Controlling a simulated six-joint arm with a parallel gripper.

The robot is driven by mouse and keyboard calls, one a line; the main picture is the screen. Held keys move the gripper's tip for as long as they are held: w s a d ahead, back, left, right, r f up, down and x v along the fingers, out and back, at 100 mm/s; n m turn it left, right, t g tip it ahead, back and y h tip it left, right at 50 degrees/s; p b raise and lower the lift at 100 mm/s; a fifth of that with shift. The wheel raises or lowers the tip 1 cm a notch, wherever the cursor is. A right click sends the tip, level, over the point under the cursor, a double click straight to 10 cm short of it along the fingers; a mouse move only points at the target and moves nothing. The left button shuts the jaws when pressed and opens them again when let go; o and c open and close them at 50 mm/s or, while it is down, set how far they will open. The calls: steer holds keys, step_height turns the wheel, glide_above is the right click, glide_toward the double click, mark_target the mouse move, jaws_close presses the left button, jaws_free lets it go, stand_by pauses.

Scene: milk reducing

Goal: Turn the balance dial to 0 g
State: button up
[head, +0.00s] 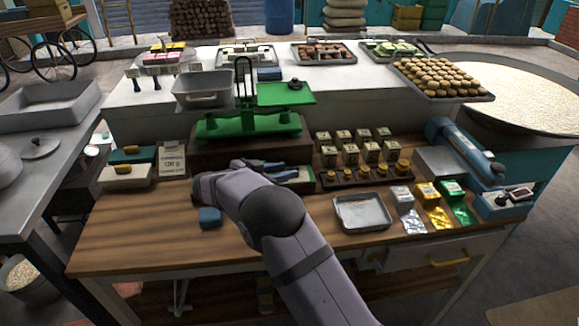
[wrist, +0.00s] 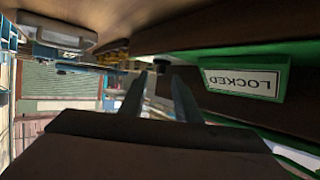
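The green balance (head: 248,122) stands on a dark brown base (head: 228,158) in the middle of the bench. A grey pan (head: 203,90) is at its left and a green plate (head: 285,94) at its right. In the wrist view, my gripper (wrist: 159,82) has its two fingers apart. A small black knob (wrist: 161,71), possibly the dial, shows between or just beyond the fingertips; I cannot tell whether they touch it. A green block with a white LOCKED label (wrist: 242,83) appears upside down to the right. No gram reading is legible.
A blue block (head: 210,217) lies left of my arm on the wooden bench (head: 135,225). An empty metal tray (head: 362,212) is on the right. Several small boxes and brass weights (head: 365,172) stand right of the balance. The front left of the bench is clear.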

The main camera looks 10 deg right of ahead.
steer(key=shift+p+x, duration=0.5)
steer(key=shift+x, duration=1)
jaws_close()
steer(key=shift+f, duration=0.1)
